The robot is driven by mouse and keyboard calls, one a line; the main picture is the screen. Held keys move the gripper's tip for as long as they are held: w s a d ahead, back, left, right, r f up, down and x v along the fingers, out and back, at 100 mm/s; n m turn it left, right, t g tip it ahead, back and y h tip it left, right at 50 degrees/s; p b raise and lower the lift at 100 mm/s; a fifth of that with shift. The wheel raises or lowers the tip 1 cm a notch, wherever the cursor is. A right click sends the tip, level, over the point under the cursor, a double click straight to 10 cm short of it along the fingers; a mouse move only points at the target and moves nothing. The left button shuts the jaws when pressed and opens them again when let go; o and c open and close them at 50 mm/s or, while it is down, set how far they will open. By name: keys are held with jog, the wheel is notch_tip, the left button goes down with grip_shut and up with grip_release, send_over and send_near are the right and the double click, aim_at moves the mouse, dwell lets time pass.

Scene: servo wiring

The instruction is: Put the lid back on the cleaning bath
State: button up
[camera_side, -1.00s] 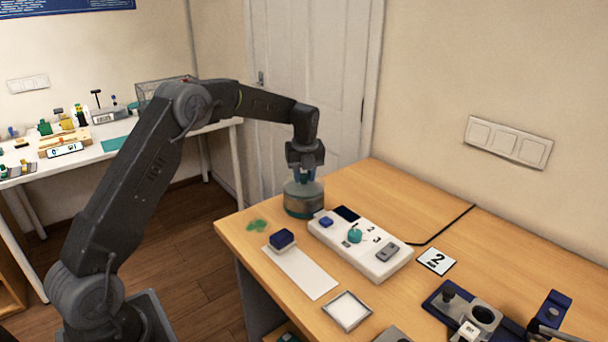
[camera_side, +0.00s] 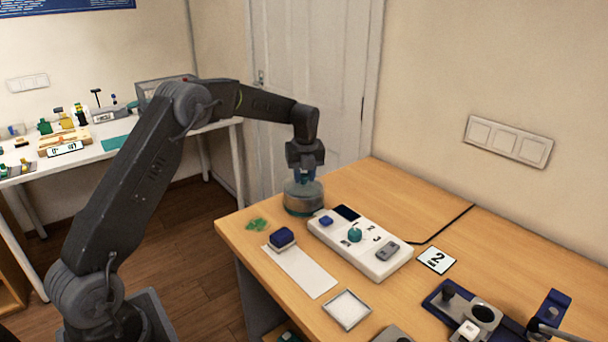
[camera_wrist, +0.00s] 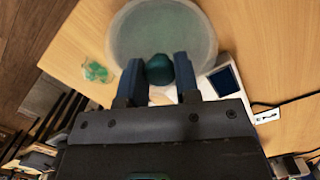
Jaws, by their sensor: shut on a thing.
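The cleaning bath (camera_side: 302,204) is a round, see-through tub with a teal base near the back left edge of the wooden table. My gripper (camera_side: 305,176) is directly over it, pointing down. In the wrist view my gripper (camera_wrist: 159,75) is shut on a dark teal knob, the lid's handle (camera_wrist: 159,68). The round, pale translucent lid (camera_wrist: 160,25) spreads out beyond the fingers. The lid is at the top of the bath; whether it is fully seated on the rim I cannot tell.
A white panel (camera_side: 392,262) with a teal knob and a small screen stands right of the bath. Green bits (camera_side: 257,225), a dark blue block (camera_side: 282,238), a white strip (camera_side: 315,283) and a framed tray (camera_side: 347,310) lie nearer. The table's back right is mostly clear.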

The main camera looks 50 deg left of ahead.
jog(key=o, duration=1.5)
jog(key=shift+r, duration=0.1)
jog(key=shift+r, duration=3.4)
grip_shut()
